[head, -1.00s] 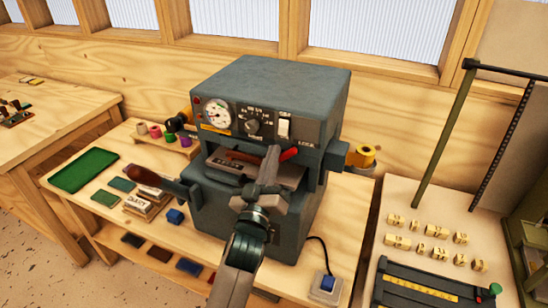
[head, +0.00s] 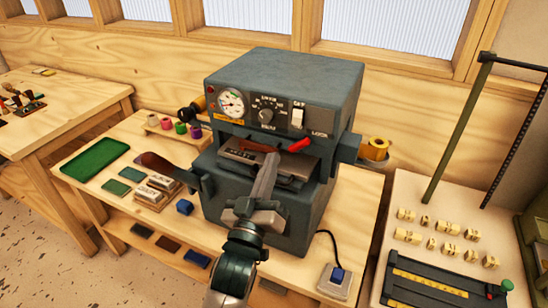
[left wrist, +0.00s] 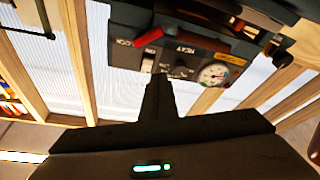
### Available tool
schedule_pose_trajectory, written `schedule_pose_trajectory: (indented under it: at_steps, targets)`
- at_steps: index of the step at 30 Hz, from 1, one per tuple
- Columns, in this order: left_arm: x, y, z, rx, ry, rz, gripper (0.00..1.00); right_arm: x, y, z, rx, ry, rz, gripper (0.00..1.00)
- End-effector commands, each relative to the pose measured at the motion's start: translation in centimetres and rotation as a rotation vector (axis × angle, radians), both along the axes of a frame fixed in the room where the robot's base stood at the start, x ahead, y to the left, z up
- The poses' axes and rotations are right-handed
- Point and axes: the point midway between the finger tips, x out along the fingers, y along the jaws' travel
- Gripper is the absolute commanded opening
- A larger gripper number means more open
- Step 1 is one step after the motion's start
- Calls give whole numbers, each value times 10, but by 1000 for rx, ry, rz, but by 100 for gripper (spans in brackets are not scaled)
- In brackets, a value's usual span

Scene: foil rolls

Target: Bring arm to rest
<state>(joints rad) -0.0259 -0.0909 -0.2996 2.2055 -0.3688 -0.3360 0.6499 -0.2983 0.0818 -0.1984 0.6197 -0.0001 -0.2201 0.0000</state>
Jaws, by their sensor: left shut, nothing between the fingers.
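My left gripper (head: 271,157) reaches up from the bottom in the head view. Its fingers are together and empty, in front of the grey foil press (head: 288,90). In the left wrist view the closed fingers (left wrist: 159,78) point toward the press's front panel (left wrist: 195,60), which appears upside down. I cannot tell whether the fingers touch the press. A gold foil roll (head: 375,148) sits on the press's right side. Several coloured foil rolls (head: 181,127) stand on a small wooden rack to its left. My right gripper is not in view.
A dark-handled lever (head: 160,165) sticks out left of the press. A switch box with a blue rocker (head: 336,277) stands front right.

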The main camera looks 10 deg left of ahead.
Motion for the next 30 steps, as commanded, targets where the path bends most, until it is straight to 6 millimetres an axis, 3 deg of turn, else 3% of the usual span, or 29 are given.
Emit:
schedule_pose_trajectory:
  at_steps: [6,22,26,30]
  targets:
    - [-9,0,-2,-2,2,0,0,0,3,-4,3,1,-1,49]
    - [-10,3,-8,5,18,5,0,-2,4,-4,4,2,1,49]
    - [-13,11,-31,33,92,23,0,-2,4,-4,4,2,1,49]
    - [-26,30,-81,99,253,52,0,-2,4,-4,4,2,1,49]
